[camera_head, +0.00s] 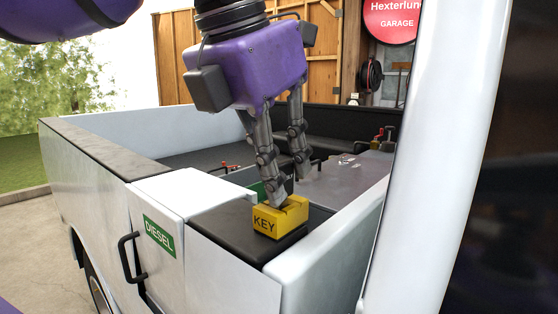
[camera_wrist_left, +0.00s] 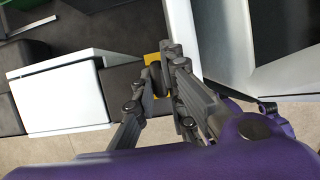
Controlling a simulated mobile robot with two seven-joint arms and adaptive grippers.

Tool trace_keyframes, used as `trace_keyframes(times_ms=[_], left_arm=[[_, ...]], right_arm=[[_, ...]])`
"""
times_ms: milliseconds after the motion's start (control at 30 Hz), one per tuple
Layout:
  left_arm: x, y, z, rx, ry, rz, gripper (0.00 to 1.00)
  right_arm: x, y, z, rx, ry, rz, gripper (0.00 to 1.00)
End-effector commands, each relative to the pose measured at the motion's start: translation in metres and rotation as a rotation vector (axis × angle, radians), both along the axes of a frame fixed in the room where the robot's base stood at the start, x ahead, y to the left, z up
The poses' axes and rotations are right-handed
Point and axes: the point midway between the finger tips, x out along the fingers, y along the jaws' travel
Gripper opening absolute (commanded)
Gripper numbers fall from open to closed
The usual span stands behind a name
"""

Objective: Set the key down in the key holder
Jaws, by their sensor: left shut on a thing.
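The key holder (camera_head: 281,217) is a yellow block marked KEY with a slot in its top. It sits on the black-topped ledge at the corner of the truck bed. My left gripper (camera_head: 288,187) points down right at the holder, its fingertips at or just over the block's top. In the left wrist view the gripper (camera_wrist_left: 161,72) is shut on a small dark piece, likely the key (camera_wrist_left: 155,72), with the yellow holder (camera_wrist_left: 150,59) behind it. The fingers hide most of the key, and I cannot tell whether it is in the slot. My right gripper is not in view.
The white DIESEL door (camera_head: 160,239) with a black handle is left of the ledge (camera_head: 222,221). A white truck pillar (camera_head: 440,130) stands close on the right. The truck bed (camera_head: 205,157) lies behind, with a grey box top (camera_head: 345,180) and small red-handled fittings.

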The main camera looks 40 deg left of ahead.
Motion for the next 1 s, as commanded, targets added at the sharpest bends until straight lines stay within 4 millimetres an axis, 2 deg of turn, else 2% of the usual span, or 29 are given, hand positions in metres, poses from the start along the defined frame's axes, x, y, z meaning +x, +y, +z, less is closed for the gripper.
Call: trace_keyframes(times_ms=[200,233,400,767,867,1000], left_arm=[[0.0,0.0,0.0,0.0,-0.001,0.0,0.0],[0.0,0.0,0.0,0.0,-0.001,0.0,0.14],[0.0,0.0,0.0,0.0,-0.001,0.0,0.33],[-0.001,0.0,0.005,0.0,-0.003,0.0,0.33],[-0.006,0.0,0.017,0.0,-0.004,0.0,0.33],[-0.017,0.001,0.044,0.0,-0.006,0.001,0.33]], right_arm=[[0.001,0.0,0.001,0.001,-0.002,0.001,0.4],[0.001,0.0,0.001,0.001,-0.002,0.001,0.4],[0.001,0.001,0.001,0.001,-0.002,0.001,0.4],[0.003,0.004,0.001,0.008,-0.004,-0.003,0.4],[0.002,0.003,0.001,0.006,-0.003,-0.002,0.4],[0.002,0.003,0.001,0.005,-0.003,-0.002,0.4]])
